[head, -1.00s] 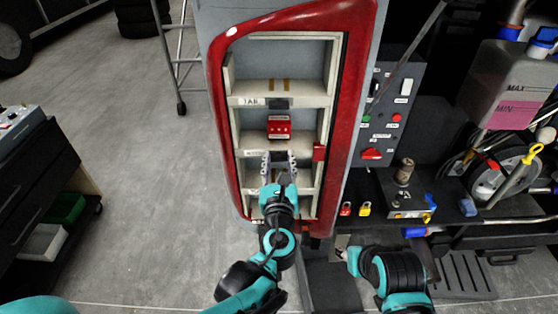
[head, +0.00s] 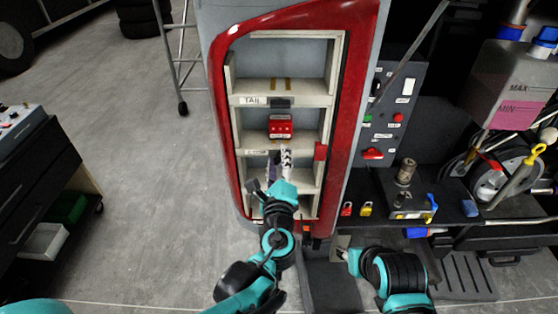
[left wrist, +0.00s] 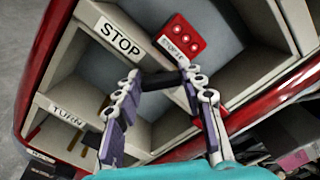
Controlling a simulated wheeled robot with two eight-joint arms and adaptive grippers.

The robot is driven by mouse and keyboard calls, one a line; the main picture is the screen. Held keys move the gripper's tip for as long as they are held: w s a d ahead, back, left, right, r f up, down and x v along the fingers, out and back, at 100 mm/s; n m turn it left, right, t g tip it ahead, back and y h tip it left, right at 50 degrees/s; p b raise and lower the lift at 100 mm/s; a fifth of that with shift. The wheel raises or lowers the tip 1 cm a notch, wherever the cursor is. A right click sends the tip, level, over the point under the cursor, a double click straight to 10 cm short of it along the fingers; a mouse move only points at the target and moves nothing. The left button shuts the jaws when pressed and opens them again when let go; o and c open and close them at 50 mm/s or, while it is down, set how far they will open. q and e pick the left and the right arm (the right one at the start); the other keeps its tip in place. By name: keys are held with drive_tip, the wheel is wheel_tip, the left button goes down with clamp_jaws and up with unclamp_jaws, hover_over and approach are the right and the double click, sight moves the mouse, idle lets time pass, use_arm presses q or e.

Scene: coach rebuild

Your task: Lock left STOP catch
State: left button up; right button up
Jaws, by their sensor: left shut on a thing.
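The STOP shelf edge carries a white STOP label (left wrist: 118,40) in the left wrist view. A dark catch (left wrist: 160,80) sits on that edge, to the right of the label. My left gripper (left wrist: 163,82) is shut on the catch, with a fingertip at either end of it. In the head view my left gripper (head: 270,170) reaches into the open red and white cabinet and hides the catch. A red block (left wrist: 182,40) with several lamps stands behind the STOP edge. I cannot tell whether the catch is locked.
A TURN label (left wrist: 68,115) marks the shelf below. Above is the TAIL label (head: 253,100) with its own dark catch (head: 280,104). The red cabinet frame (head: 350,100) borders the shelves. A control panel (head: 388,115) stands to the right. My right arm is at lower right, its fingers not discernible.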

use_arm(q)
drive_tip(key=n, duration=0.6)
drive_tip(key=shift+f+n, duration=0.15)
drive_tip(key=shift+n, duration=0.25)
idle(0.4)
drive_tip(key=o, duration=1.2)
drive_tip(key=shift+c, duration=0.2)
drive_tip(key=s, duration=1.2)
